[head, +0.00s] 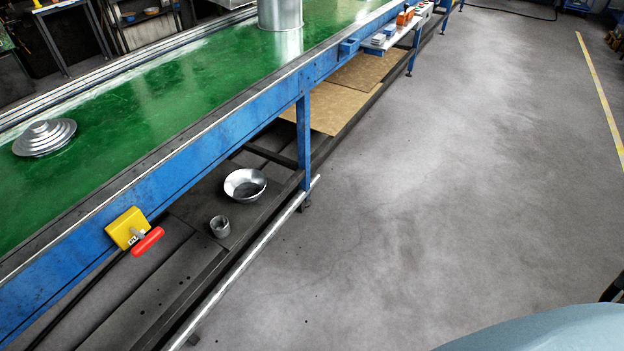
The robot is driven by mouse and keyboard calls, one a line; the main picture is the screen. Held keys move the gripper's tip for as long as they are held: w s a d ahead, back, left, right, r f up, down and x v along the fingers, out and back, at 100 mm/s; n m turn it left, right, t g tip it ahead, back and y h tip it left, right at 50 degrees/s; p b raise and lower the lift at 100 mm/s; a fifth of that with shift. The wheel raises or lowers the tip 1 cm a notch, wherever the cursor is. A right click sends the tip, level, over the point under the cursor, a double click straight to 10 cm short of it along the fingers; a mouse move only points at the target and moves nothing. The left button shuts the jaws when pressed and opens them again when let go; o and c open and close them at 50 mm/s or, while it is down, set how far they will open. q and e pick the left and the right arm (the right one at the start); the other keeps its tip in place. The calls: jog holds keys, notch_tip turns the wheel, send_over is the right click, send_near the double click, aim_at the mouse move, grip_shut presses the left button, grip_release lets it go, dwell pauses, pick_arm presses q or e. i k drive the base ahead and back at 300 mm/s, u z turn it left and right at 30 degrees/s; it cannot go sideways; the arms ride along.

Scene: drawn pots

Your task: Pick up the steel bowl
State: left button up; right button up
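A shiny steel bowl (245,185) sits upright on the dark lower shelf (200,270) under the green-topped bench, just left of a blue leg. Its inside looks empty. A small grey metal cup (220,227) stands in front of it, a little apart. Neither of my grippers shows in the head view.
The long green bench top (150,120) with a blue frame runs above the shelf. It bears a stepped metal disc stack (44,138) and a metal cylinder (280,12). A yellow box with a red handle (148,241) juts from the frame. The grey floor (430,200) at right is clear.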

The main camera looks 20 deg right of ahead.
aim_at(244, 186)
jog(key=z, duration=0.7)
jog(key=k, duration=0.55)
jog(key=z, duration=0.7)
jog(key=i, duration=0.95)
jog(key=u, duration=0.55)
jog(key=i, duration=1.65)
jog(key=u, duration=1.95)
jog(key=i, duration=0.6)
jog(key=u, duration=0.5)
